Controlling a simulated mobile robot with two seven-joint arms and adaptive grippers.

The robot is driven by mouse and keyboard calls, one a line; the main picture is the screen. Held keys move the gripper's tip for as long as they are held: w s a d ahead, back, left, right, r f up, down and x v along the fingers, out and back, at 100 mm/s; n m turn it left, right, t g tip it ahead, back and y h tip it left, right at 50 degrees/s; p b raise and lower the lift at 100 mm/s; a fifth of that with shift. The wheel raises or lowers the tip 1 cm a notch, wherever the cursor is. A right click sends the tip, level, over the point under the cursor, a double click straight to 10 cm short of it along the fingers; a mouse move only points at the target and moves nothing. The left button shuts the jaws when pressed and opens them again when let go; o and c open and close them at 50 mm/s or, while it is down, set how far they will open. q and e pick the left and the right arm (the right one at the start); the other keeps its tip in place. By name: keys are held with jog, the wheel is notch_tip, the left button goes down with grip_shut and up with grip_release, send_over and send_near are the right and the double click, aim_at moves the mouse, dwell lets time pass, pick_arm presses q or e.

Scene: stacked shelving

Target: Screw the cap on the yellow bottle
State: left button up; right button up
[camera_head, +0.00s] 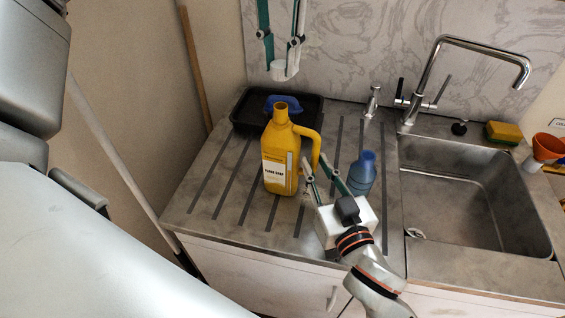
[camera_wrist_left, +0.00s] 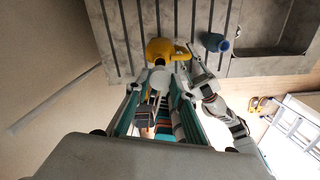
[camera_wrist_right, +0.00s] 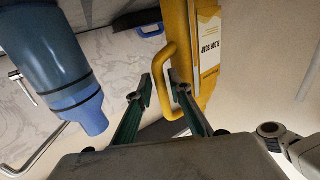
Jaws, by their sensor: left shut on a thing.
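The yellow bottle (camera_head: 276,160) with a floor soap label stands upright on the ribbed drainboard, its neck bare. It also shows in the left wrist view (camera_wrist_left: 160,50) and right wrist view (camera_wrist_right: 185,50). The cap also shows in the left wrist view (camera_wrist_left: 160,78). My right gripper (camera_head: 325,178) is open beside the bottle's handle (camera_wrist_right: 167,75); in the right wrist view the handle lies between the fingertips (camera_wrist_right: 162,90). Contact cannot be told.
A blue bottle (camera_head: 361,174) stands close to the right of my right gripper. A black tray (camera_head: 310,108) with a blue item (camera_head: 270,101) lies behind the yellow bottle. The sink (camera_head: 470,200), tap (camera_head: 425,75), sponge (camera_head: 504,132) and orange funnel (camera_head: 547,148) are at the right.

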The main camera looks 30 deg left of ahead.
grip_shut()
pick_arm(q)
jog(key=shift+f, duration=0.15)
send_over(281, 106)
jog(key=shift+f, duration=2.35)
jog(key=shift+f, duration=0.15)
jog(key=shift+f, duration=0.75)
jog(key=shift+f, duration=0.55)
